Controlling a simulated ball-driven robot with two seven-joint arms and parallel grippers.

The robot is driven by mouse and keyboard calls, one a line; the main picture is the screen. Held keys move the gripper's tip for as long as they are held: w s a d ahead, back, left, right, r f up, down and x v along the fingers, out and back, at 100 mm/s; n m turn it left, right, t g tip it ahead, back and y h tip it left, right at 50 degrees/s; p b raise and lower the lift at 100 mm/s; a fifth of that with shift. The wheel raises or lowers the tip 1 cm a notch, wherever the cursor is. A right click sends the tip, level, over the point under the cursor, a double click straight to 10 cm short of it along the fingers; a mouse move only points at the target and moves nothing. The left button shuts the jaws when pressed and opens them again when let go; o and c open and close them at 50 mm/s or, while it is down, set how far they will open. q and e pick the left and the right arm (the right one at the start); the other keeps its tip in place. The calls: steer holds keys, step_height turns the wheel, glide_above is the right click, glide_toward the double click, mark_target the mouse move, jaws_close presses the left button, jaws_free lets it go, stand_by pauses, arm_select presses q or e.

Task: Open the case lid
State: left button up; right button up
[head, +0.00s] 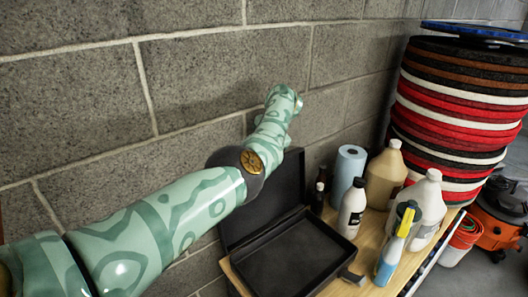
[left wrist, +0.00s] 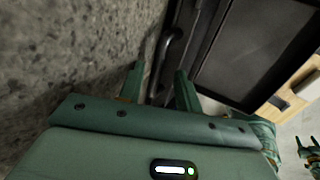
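The black case stands open on the wooden bench. Its lid (head: 288,185) is raised near the block wall, and its base (head: 290,262) lies flat and looks empty. My left arm crosses in front of part of the lid in the head view, and its gripper is hidden there. In the left wrist view my left gripper (left wrist: 160,82) is open, with nothing between its fingers. A dark handle (left wrist: 173,48) shows just beyond the fingertips, beside the case (left wrist: 250,50). Part of my right gripper (left wrist: 309,146) shows small at the right edge; its opening is unclear.
A blue roll (head: 348,172), a white bottle (head: 352,208), a tan jug (head: 384,178), a white jug (head: 428,205) and a spray bottle (head: 392,250) crowd the bench right of the case. Stacked pads (head: 455,110) stand behind. The block wall (head: 190,85) closes the left side.

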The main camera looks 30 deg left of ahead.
arm_select(q)
steer(key=shift+d, duration=0.1)
steer(key=shift+d+r, duration=0.15)
steer(key=shift+r, duration=0.2)
steer(key=v, duration=1.5)
steer(key=shift+s+r+b, duration=0.15)
steer(key=shift+r+b, duration=0.1)
steer(key=shift+b, duration=0.15)
steer(key=shift+d+f, duration=0.1)
